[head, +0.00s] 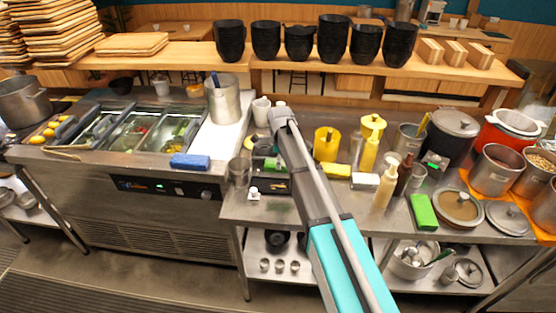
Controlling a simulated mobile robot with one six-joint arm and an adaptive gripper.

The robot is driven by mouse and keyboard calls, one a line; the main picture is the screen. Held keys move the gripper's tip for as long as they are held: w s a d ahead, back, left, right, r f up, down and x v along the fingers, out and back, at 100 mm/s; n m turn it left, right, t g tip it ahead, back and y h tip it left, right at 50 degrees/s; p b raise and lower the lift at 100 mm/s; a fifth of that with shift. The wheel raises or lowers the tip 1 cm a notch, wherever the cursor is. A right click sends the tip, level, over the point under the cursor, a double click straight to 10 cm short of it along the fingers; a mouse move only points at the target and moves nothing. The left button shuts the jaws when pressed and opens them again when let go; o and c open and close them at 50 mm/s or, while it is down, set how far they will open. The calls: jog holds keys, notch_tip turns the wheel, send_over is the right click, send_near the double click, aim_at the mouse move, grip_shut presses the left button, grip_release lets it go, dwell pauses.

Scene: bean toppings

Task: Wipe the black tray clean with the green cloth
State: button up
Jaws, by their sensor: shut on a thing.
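My arm reaches in from the bottom right over the steel counter, and my gripper (268,152) is small and partly hidden beside the forearm. It is shut on the green cloth (273,163), a small patch of green just below it. The black tray (270,187) lies flat on the counter under and in front of the cloth, with its right part hidden behind my arm. I cannot tell whether the cloth touches the tray or what lies on the tray's surface.
A steel container (239,172) and a small white-topped item (254,193) stand left of the tray. A yellow container (326,144) and squeeze bottles (386,186) stand to the right. A bright green block (424,212) lies farther right. A blue cloth (190,161) lies by the topping wells.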

jog(key=shift+f, duration=0.2)
jog(key=shift+f+b, duration=2.6)
jog(key=shift+b, duration=0.15)
